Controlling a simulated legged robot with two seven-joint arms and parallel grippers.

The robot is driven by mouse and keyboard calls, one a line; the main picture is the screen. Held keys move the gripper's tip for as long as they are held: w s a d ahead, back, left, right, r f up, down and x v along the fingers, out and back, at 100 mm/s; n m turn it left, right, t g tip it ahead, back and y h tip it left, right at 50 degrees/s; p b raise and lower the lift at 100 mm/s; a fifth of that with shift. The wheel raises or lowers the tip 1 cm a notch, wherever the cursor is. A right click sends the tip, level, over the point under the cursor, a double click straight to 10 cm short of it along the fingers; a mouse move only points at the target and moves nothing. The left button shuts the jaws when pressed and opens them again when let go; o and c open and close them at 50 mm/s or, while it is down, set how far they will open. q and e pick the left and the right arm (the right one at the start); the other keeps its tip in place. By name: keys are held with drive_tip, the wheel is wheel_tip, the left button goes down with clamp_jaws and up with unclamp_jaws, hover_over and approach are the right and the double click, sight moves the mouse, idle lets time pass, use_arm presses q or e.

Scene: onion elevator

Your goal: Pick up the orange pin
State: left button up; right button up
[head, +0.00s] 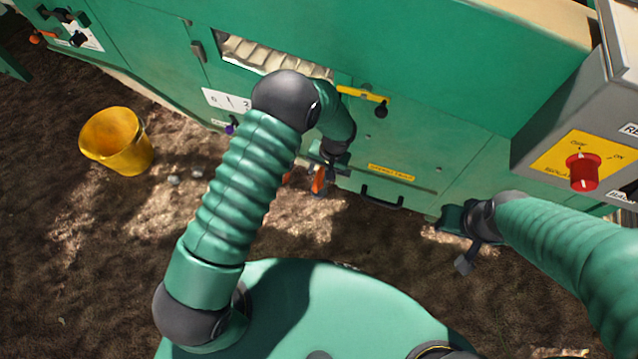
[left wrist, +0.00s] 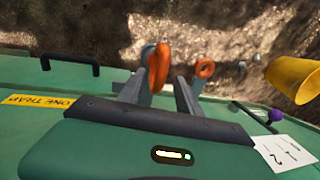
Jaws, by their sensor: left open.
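An orange pin with a looped handle (left wrist: 158,68) shows in the left wrist view between the fingers of my left gripper (left wrist: 163,80). I cannot tell whether the fingers touch it. A second orange ring (left wrist: 205,68) lies just to the right of the fingers in that view. In the head view, my left gripper (head: 326,164) is low at the front of the green machine, with the orange pin (head: 319,180) beside its fingers. The second orange piece (head: 288,177) is partly hidden by my left arm. My right gripper (head: 466,250) is near the machine's lower edge, its jaws unclear.
The green machine (head: 450,115) has a black handle (head: 382,198), a yellow latch (head: 362,94) and a purple knob (left wrist: 276,115). A grey box with a red switch (head: 582,171) is at right. A yellow bucket (head: 117,141) stands on open ground at left.

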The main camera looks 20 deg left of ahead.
sight(320, 174)
use_arm(q)
drive_tip(key=f, duration=0.1)
drive_tip(key=a+f+b, duration=0.1)
drive_tip(key=f, duration=0.1)
drive_tip(key=shift+f, duration=0.3)
drive_tip(key=shift+d+r, duration=0.15)
drive_tip(key=shift+d, duration=0.05)
drive_tip(key=shift+c, duration=0.4)
drive_tip(key=shift+a, duration=0.1)
clamp_jaws()
